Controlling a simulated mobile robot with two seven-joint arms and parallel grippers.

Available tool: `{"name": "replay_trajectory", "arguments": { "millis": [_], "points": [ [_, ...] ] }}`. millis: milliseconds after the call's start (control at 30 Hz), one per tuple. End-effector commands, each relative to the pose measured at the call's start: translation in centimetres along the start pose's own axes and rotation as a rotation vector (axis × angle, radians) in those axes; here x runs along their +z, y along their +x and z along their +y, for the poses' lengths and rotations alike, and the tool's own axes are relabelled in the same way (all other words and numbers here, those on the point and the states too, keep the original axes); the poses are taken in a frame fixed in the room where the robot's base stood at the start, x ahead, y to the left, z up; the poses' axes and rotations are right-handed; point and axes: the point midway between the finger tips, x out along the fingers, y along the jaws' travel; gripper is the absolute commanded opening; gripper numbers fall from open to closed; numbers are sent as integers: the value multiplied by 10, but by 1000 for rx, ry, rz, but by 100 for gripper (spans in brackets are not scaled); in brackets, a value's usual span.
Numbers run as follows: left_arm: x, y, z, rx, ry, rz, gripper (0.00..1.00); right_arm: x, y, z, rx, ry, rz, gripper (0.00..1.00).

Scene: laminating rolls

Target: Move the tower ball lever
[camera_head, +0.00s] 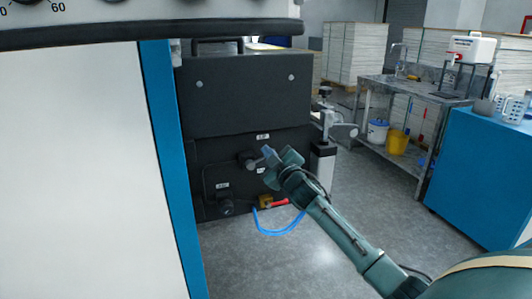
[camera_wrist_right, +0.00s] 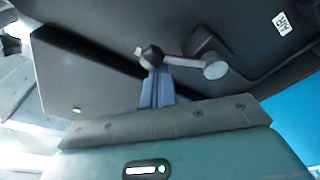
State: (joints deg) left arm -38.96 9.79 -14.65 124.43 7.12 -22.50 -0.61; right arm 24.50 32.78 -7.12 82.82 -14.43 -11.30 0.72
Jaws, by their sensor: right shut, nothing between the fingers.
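The ball lever (camera_head: 247,160) sticks out from the dark front panel of the machine, by a small white label. In the right wrist view the lever (camera_wrist_right: 184,61) is a short grey arm with a dark ball at one end and a round silver end at the other. My right gripper (camera_head: 268,152) reaches in from the lower right and is at the lever. In the wrist view its blue-grey fingers (camera_wrist_right: 155,84) are together, with nothing between them. Their tips are at or just under the dark ball; I cannot tell whether they touch. My left gripper is not in view.
A second knob (camera_head: 226,205) sits lower on the panel. A red-handled valve (camera_head: 278,203) and a blue hose (camera_head: 280,230) are below. A white and blue cabinet (camera_head: 85,170) blocks the left. Grey floor (camera_head: 370,200) is open at right, before a metal bench (camera_head: 415,88).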

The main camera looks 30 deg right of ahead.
Motion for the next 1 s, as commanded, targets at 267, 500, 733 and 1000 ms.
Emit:
{"name": "replay_trajectory", "arguments": {
  "millis": [267,500,733,1000],
  "points": [
    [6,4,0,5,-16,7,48,17,-3,-6,37,212,-6,0],
    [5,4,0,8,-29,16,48,29,-5,-12,75,439,-7,0],
    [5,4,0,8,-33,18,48,38,-7,-19,110,635,-5,0],
    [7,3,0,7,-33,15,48,44,-8,-26,140,802,-3,0]
  ]
}}
